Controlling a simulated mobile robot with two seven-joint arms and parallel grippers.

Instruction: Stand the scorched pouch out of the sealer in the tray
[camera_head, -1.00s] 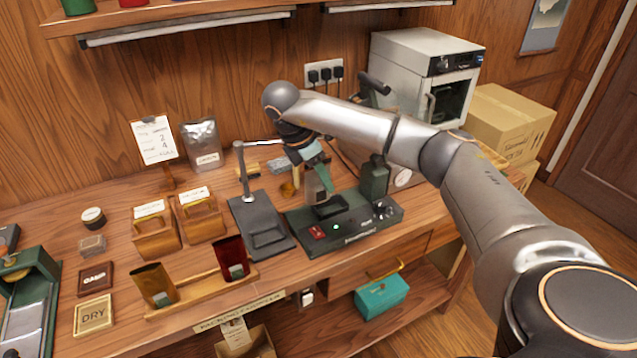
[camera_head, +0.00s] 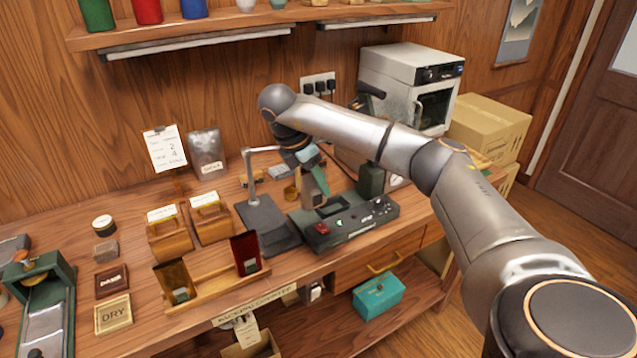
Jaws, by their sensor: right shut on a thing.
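The sealer (camera_head: 352,222) is a dark green-black machine with a red switch near the front edge of the bench, its upper arm (camera_head: 371,180) standing up at the back. My right gripper (camera_head: 311,170) is over the left part of the sealer, pointing down. It is shut on a small dark, brownish pouch (camera_head: 310,193), partly hidden by the fingers. Scorch marks are too small to tell. The wooden tray (camera_head: 213,288) at the front edge, left of the sealer, holds an amber pouch (camera_head: 175,280) and a red pouch (camera_head: 245,253), both upright. My left gripper is not in view.
A dark stand (camera_head: 265,222) with a bent post is between tray and sealer. Two wooden boxes with labels (camera_head: 170,238) stand behind the tray. A silver pouch (camera_head: 206,152) stands at the wall. A white oven (camera_head: 410,88) is at back right. A shelf (camera_head: 250,25) hangs above.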

